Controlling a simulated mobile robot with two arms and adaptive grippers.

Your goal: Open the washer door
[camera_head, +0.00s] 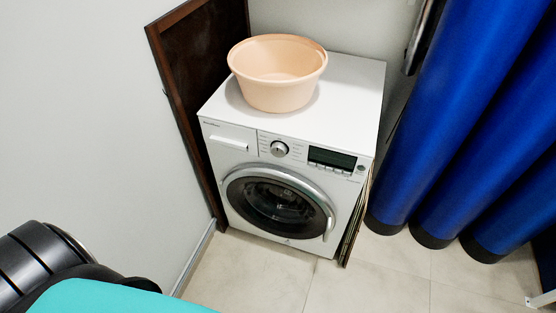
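A white front-loading washer (230,170) stands in the middle of the head view, against the back wall. Its round door (280,206) has dark glass and a silver rim, and it looks closed flush with the front. A silver handle piece (328,227) shows at the right side of the rim. Neither of my grippers is in view.
A peach basin (277,92) stands on top of the washer. A dark brown panel (195,75) stands to its left and blue hanging columns (450,130) to its right. The tiled floor (255,272) before the washer is clear.

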